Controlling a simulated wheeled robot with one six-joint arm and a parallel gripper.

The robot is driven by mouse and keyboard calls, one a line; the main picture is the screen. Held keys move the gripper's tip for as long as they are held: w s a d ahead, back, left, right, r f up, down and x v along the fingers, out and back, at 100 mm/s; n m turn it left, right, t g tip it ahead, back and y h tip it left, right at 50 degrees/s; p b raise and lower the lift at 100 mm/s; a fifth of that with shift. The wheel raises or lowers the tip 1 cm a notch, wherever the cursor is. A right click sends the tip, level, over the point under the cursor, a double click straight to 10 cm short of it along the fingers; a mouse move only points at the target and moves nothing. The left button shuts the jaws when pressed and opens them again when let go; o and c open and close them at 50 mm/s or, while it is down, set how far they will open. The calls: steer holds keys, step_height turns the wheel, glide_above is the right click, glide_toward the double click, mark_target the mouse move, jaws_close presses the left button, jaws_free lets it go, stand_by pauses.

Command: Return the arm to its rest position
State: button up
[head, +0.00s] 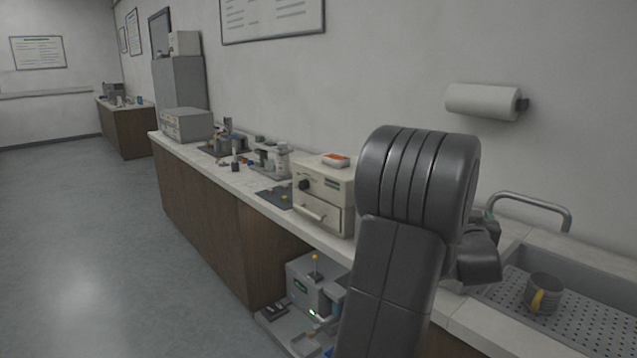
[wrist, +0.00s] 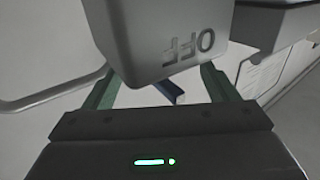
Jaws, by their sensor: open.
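My arm (head: 405,220) stands folded and upright in the right half of the head view and hides part of the counter. My gripper (wrist: 160,78) is open, with its two green fingers spread apart in the wrist view. A grey block marked "OFF" (wrist: 165,30) fills the upper middle of the wrist view, close to the fingers. I cannot tell whether it touches them.
The sink (head: 590,315) with a grey mug (head: 543,294) and a curved tap (head: 535,200) lies right of my arm. A beige oven-like box (head: 325,200) stands left of it on the counter. A grey unit (head: 313,285) sits low in front. Open floor (head: 90,250) lies left.

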steer(key=shift+r+m+g+h+p, duration=0.2)
steer(key=shift+m+g+h+p, duration=1)
steer(key=shift+h+p, duration=0.85)
steer(key=shift+f+m+h+p, duration=0.2)
steer(key=shift+m+h+p, duration=0.35)
steer(key=shift+p, duration=0.4)
